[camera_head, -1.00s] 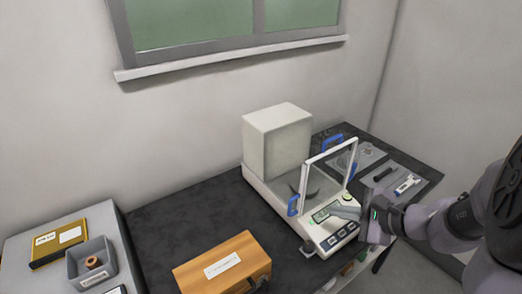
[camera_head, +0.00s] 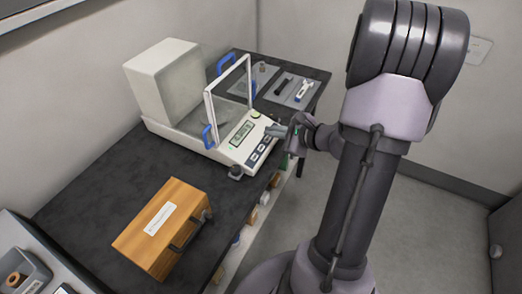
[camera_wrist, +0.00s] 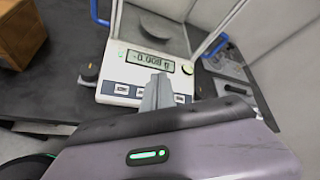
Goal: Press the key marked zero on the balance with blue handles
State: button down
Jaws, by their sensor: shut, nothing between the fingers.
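The balance with blue handles (camera_head: 190,135) stands on the dark table, its glass-fronted shield in a white frame and its display (camera_head: 242,134) and key row (camera_head: 262,151) facing the near edge. In the wrist view the display (camera_wrist: 152,61) appears to read -0.008 g. A row of keys (camera_wrist: 122,90) lies below it; their markings are too small to read. My gripper (camera_head: 274,130) is shut and empty, at the right end of the front panel. In the wrist view the closed fingers (camera_wrist: 158,82) hide the middle of the key row; I cannot tell whether they touch it.
A wooden box (camera_head: 164,228) with a label and dark handle sits on the table left of the balance. Grey trays with small tools (camera_head: 302,90) lie behind on the right. Dark table surface between box and balance is clear.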

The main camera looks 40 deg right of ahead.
jog(key=b, duration=0.3)
send_over(261, 148)
jog(key=s+d, duration=0.1)
jog(key=s, duration=0.2)
notch_tip(261, 148, down, 4)
jog(key=shift+w+a+f+b, duration=0.1)
jog(key=shift+w+f+b, duration=0.4)
jog(key=shift+f, duration=0.2)
jog(key=shift+f, duration=0.1)
dwell(0.8)
jog(key=shift+w+f+b, duration=0.1)
jog(key=shift+f+b, duration=0.2)
jog(key=shift+b, duration=0.3)
jog(key=shift+w+a+f+b, duration=0.1)
jog(key=shift+f+b, duration=0.25)
jog(key=shift+b, duration=0.1)
dwell(0.6)
jog(key=shift+s+r+p, duration=0.2)
jog(key=shift+r+p, duration=0.25)
jog(key=shift+r, duration=0.35)
